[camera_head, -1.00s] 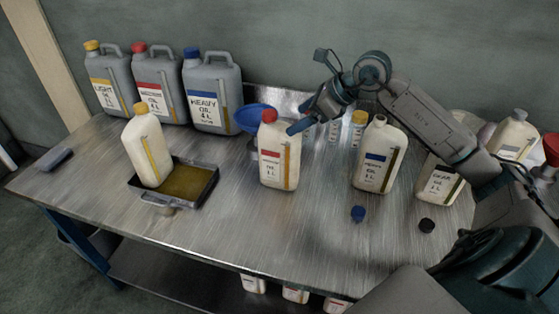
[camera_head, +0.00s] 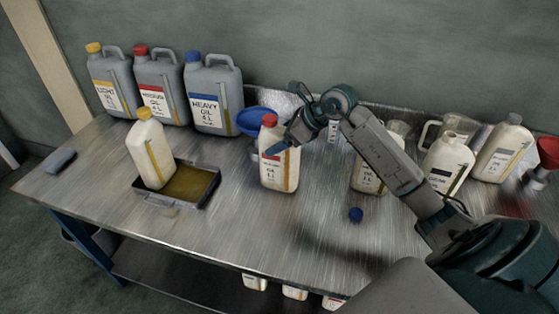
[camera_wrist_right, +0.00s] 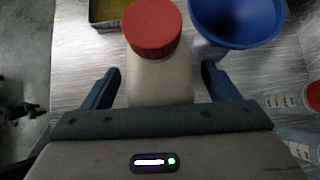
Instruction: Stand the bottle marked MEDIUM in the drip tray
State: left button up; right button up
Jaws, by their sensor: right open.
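The red-capped bottle (camera_head: 279,165), with a red label I take as MEDIUM, stands upright mid-table. In the right wrist view its red cap (camera_wrist_right: 151,28) and pale body are between my fingers. My right gripper (camera_head: 283,146) is open around its upper part, with a visible gap beside the right finger (camera_wrist_right: 214,84). The drip tray (camera_head: 212,187), dark with oil-coloured contents, lies to the left; its corner (camera_wrist_right: 105,28) shows in the wrist view. A yellow-capped bottle (camera_head: 152,150) stands at the tray's left side. My left gripper is not in view.
A blue funnel (camera_head: 254,118) is close behind the red-capped bottle; it also shows in the wrist view (camera_wrist_right: 238,20). Grey cans (camera_head: 212,95) line the back left. Another bottle (camera_head: 368,178) is partly behind my right arm.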

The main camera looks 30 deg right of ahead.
jog(key=shift+w+a+f, duration=0.1)
jog(key=shift+w+f, duration=0.05)
jog(key=shift+c, duration=0.2)
grip_shut()
dwell(0.4)
